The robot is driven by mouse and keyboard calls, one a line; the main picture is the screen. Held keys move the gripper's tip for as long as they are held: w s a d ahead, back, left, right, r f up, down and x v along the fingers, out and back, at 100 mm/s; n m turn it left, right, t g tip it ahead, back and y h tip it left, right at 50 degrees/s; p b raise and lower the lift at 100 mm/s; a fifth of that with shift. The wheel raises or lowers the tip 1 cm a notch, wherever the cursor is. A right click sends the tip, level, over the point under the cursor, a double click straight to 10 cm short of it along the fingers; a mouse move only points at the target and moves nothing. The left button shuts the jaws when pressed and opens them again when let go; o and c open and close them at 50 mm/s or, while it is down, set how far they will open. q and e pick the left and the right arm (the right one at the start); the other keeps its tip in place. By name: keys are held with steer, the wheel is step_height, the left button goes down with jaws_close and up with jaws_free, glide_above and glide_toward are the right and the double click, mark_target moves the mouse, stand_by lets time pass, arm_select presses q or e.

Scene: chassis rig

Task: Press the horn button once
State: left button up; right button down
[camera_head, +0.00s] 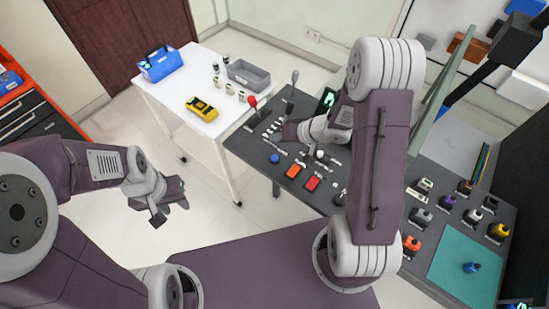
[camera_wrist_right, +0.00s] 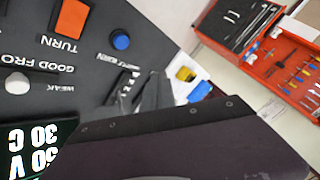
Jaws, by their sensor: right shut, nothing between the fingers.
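The blue round button (camera_head: 274,158) is on the dark panel (camera_head: 256,151), near its front left. It also shows at the top of the right wrist view (camera_wrist_right: 121,41), with a white label beside it that seems to read HORN. My right gripper (camera_head: 281,133) is shut and empty over the panel, behind the blue button in the head view. In the right wrist view its fingers (camera_wrist_right: 143,88) are below the button in the picture, apart from it. My left gripper (camera_head: 170,209) looks open and empty over the floor, left of the panel.
An orange button (camera_head: 293,171) and a red button (camera_head: 312,183) sit right of the blue one. A red-knobbed lever (camera_head: 252,102) and a grey lever (camera_head: 294,77) stand at the panel's back left. A white table (camera_head: 167,91) holds a yellow meter (camera_head: 202,108).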

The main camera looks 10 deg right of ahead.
steer(key=b, duration=0.8)
glide_above(277, 159)
step_height(277, 159, down, 7)
steer(key=shift+f, duration=0.1)
steer(key=shift+w+f, duration=0.1)
steer(key=shift+f, duration=0.5)
stand_by(0.9)
steer(key=shift+f, duration=0.4)
steer(key=shift+f+b, duration=0.35)
steer(key=shift+f, duration=0.05)
stand_by(0.4)
steer(key=shift+r, duration=0.1)
steer(key=shift+r+p, duration=0.75)
steer(key=shift+p, duration=0.4)
